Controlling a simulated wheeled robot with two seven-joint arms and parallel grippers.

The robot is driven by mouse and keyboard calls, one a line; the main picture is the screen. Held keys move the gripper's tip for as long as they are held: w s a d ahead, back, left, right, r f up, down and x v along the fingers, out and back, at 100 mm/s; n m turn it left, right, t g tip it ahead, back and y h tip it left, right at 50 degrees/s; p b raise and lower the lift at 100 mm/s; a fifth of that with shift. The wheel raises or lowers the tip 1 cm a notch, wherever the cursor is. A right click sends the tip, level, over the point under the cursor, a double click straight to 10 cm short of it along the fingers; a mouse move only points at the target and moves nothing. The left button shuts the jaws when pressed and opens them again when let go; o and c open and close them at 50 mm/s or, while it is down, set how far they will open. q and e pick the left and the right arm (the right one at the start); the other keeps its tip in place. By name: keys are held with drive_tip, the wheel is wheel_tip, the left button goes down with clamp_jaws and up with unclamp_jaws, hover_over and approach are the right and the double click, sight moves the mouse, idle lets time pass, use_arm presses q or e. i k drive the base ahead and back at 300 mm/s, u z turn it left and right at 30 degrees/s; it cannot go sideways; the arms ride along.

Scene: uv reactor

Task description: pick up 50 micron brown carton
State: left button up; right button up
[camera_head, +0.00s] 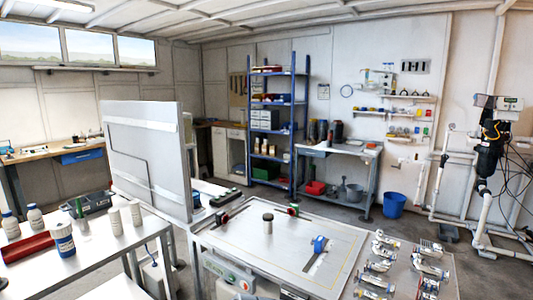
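I cannot make out a brown carton with a readable 50 micron label. Small tan and brownish items (264,148) stand on a middle shelf of the blue rack at the back, too small to identify. Neither of my grippers is in view.
A pale workbench (300,240) is in front, with a short grey cylinder (268,222) and a blue tool (316,248). Clear fittings (380,258) lie at its right. A left table (110,255) holds white bottles, a blue-labelled tub (63,239) and a red item (27,247). A white upright panel (150,160) stands between.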

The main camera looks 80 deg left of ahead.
sight(273, 148)
drive_tip(key=i, duration=2.95)
drive_tip(key=u, duration=2.05)
drive_tip(key=i, duration=3.55)
drive_tip(key=u, duration=2.3)
drive_tip(key=i, duration=0.2)
drive_tip(key=z, duration=0.05)
